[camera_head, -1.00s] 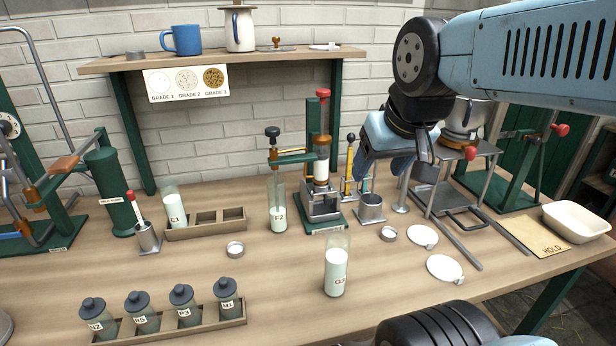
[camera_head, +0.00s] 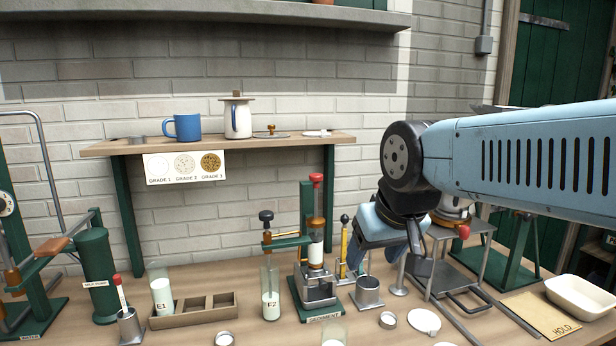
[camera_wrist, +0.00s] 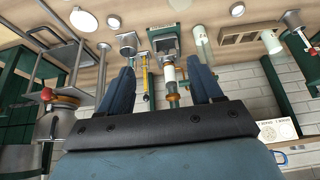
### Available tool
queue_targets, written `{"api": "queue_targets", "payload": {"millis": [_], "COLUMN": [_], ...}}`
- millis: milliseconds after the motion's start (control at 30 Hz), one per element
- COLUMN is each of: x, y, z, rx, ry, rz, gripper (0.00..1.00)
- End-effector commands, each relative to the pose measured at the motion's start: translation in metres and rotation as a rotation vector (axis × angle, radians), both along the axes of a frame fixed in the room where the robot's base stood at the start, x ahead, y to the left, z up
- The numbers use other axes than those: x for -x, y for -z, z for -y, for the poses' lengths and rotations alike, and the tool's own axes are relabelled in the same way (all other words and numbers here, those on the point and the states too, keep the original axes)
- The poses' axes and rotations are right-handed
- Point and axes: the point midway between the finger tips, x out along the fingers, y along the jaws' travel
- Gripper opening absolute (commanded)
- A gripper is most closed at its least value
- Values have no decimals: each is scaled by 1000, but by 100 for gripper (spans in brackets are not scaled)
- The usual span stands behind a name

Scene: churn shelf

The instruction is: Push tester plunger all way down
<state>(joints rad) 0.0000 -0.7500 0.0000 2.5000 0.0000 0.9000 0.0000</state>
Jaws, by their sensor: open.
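The sediment tester (camera_head: 318,290) stands on the bench, with a green back post and a metal base. Its plunger (camera_head: 317,182) has a red knob, which stands high above the clear tube and the white cylinder with copper bands. My gripper (camera_head: 372,250) is to the right of the tester in the head view, tilted down, open and apart from the plunger. The wrist view is upside down. There the tester's white cylinder (camera_wrist: 168,73) shows between the spread fingers of my gripper (camera_wrist: 164,80), beyond them. The red knob is hidden in the wrist view.
A glass tube of milk (camera_head: 270,295) stands left of the tester. A yellow-bodied tool (camera_head: 344,245) and a metal cup (camera_head: 368,292) are close on its right. A metal stand (camera_head: 465,262) is at right.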

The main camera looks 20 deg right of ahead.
Motion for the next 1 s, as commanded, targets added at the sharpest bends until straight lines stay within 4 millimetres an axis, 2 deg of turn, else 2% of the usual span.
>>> {"api": "queue_targets", "payload": {"millis": [233,333,467,700,867,1000], "x": [0,0,-4,-24,-45,-70], "y": [0,0,6,19,18,12], "z": [0,0,-4,-23,-35,-38], "rx": [0,-10,-93,-459,-720,-949], "ry": [0,8,75,369,576,749], "rz": [0,-6,-57,-260,-396,-508], "gripper": [65,62,62,62,62,62]}}
